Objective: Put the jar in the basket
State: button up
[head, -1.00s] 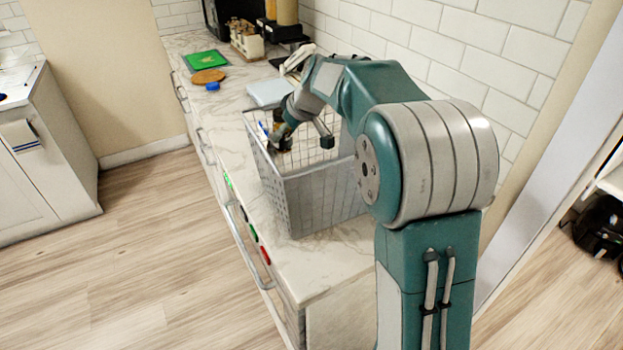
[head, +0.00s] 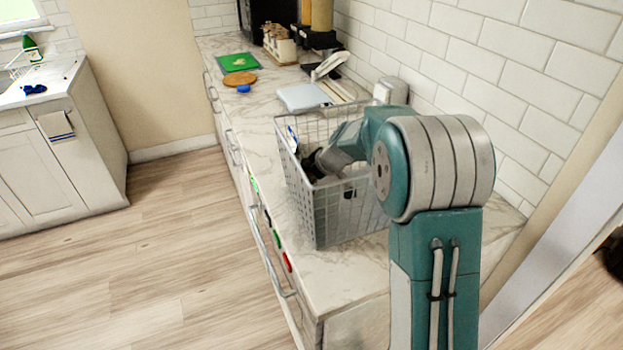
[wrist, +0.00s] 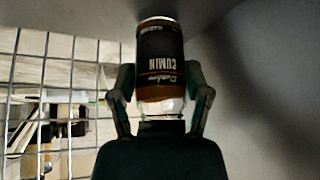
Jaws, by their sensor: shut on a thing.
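The jar (wrist: 160,62) is a spice jar with a dark label reading "CUMIN", seen in the wrist view between the fingers of my gripper (wrist: 160,98). The gripper is shut on it. In the head view, my gripper (head: 347,188) is down inside the basket (head: 318,218), a grey wire-mesh basket on the marble counter. The basket's mesh (wrist: 40,90) fills the left of the wrist view, and a plain grey surface lies behind and right of the jar. I cannot tell whether the jar touches the basket floor. The jar is not clear in the head view.
A pale flat scale-like item (head: 304,97) lies on the counter behind the basket. A green board (head: 238,62), a round brown board (head: 239,79) and a blue item (head: 243,89) lie farther back. The tiled wall (head: 470,60) stands close on the right.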

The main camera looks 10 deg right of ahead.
jog(key=o, duration=1.2)
jog(key=v, duration=0.7)
jog(key=shift+s+d+r, duration=0.1)
jog(key=shift+r, duration=0.15)
